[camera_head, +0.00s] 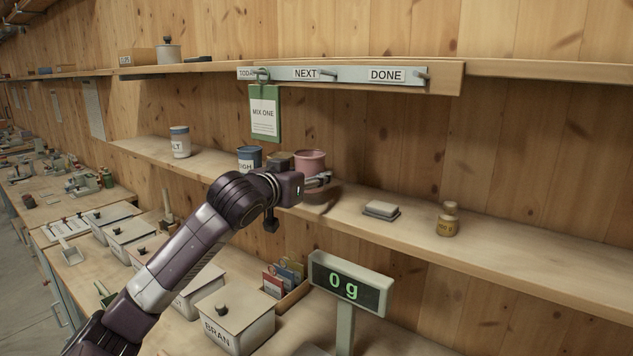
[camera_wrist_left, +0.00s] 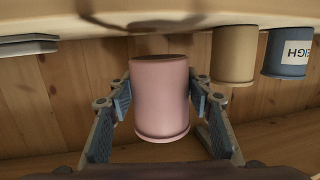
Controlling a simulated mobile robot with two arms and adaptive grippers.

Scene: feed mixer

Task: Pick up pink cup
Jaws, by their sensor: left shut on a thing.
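The pink cup (camera_head: 310,161) is in my left gripper (camera_head: 318,180) above the middle shelf, with its shadow on the shelf below. In the left wrist view, which shows the shelf at the top, the pink cup (camera_wrist_left: 160,85) sits between the two blue-padded fingers of the left gripper (camera_wrist_left: 160,100). A gap shows between the cup and the shelf, so it is clear of the surface. The left gripper is shut on the cup. In the head view the gripper hides the cup's lower part. My right gripper is in neither view.
A blue labelled cup (camera_head: 249,157) and a tan cup (camera_wrist_left: 233,55) stand beside the held cup on the shelf. A scale display (camera_head: 348,284) reads 0 g below.

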